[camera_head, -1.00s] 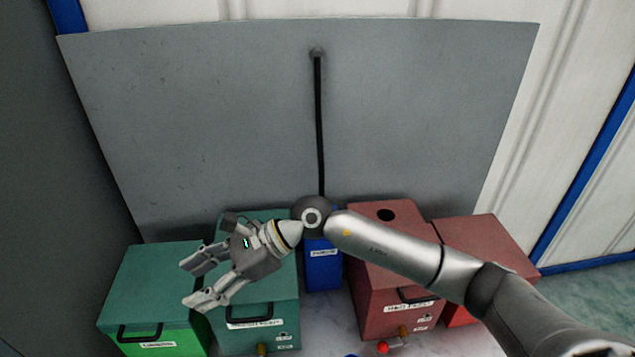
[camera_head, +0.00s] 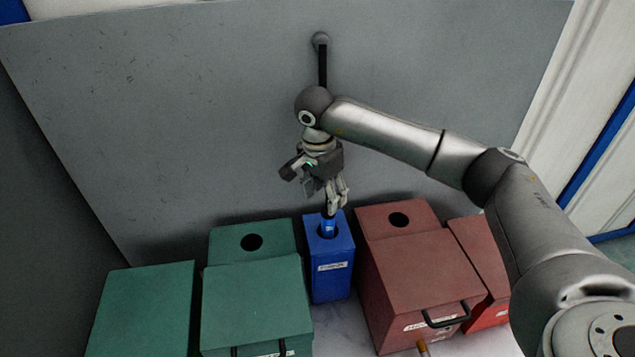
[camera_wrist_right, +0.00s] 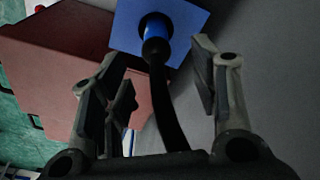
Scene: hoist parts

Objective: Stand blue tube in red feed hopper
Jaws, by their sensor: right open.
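The blue tube (camera_head: 328,227) stands upright in the round hole of a blue box (camera_head: 330,275). In the right wrist view the tube (camera_wrist_right: 155,27) has a black rounded end with a dark cord or stem running from it back between my fingers. The red feed hopper (camera_head: 410,270) stands right of the blue box; its top hole (camera_head: 398,219) looks empty. My right gripper (camera_head: 326,196) points down just above the tube. Its fingers (camera_wrist_right: 158,82) are open on either side of the dark stem, not closed on it. My left gripper is out of view.
Green boxes (camera_head: 255,295) stand left of the blue box, one with a round hole (camera_head: 252,242). Another red box (camera_head: 478,245) stands right of the hopper. A grey panel (camera_head: 190,120) rises behind, with a black cord (camera_head: 322,68) hanging from a knob.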

